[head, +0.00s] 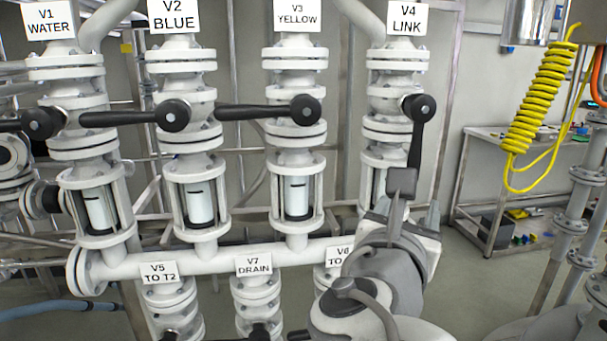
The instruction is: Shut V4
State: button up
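The V4 valve (385,95), labelled V4 LINK (406,20), is the rightmost of the upper row in the head view. Its black lever (415,147) hangs almost straight down from its round hub, in line with the white pipe. My gripper (402,183) is at the lower end of this lever, with a dark grey finger over or right beside the lever tip. I cannot tell whether it touches the lever. My arm hides the lower part of V4's sight glass. The finger opening is not visible.
The levers of V1 (25,122), V2 (135,117) and V3 (265,111) point sideways to the left. V5 (170,300), V7 (258,300) and V6 (335,268) sit below the white manifold (140,262). A yellow coiled hose (537,100) hangs at right, before a bench (500,140).

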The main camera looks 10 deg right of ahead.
aim_at(414, 164)
jog(key=shift+n+t+y, duration=0.3)
jog(key=shift+n+t, duration=0.1)
jog(key=shift+n, duration=0.4)
jog(key=p+x, duration=0.1)
jog(key=x, duration=1)
jog(key=p+x, duration=0.1)
jog(key=x, duration=0.5)
jog(key=shift+w+a+r+p, duration=0.25)
jog(key=shift+a+p, duration=0.05)
jog(key=shift+a, duration=0.05)
jog(key=shift+c, duration=0.2)
grip_shut()
